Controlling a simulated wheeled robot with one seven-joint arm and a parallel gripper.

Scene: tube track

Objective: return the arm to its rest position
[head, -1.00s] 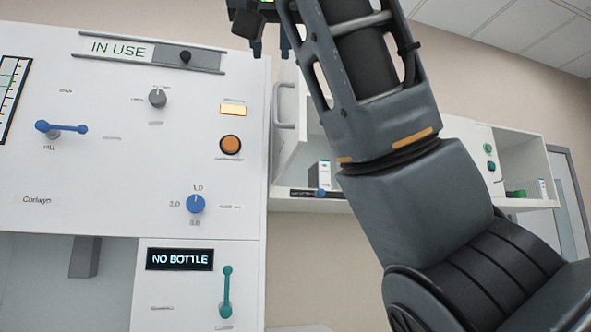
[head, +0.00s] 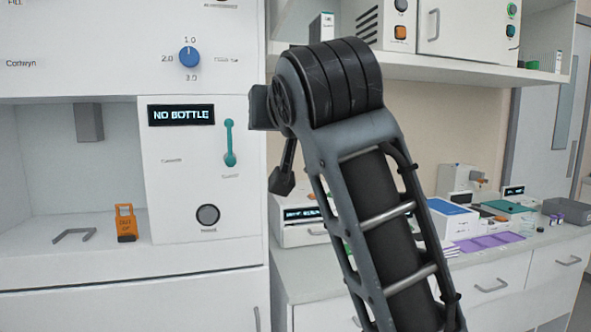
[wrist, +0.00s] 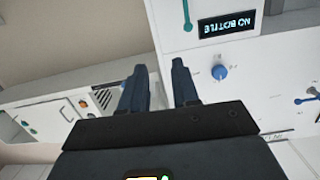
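My gripper (wrist: 159,66) shows in the wrist view with its two dark fingers apart and nothing between them. It is open, and the wrist view is turned upside down. In the head view my arm (head: 375,215) rises from the bottom right to a black ribbed joint near the middle. A dark part of mine hangs behind that joint; I cannot tell whether it is the gripper. The white machine's panel, with its blue dial (head: 189,57) and NO BOTTLE display (head: 181,114), stands to the left of the arm. No contact between arm and machine shows.
The machine's open bay (head: 60,185) holds an orange clip-like item (head: 125,222). A shelf (head: 470,72) with boxes hangs at the upper right. The counter (head: 330,268) below carries devices, a purple mat (head: 488,242) and boxes. The arm hides part of the counter.

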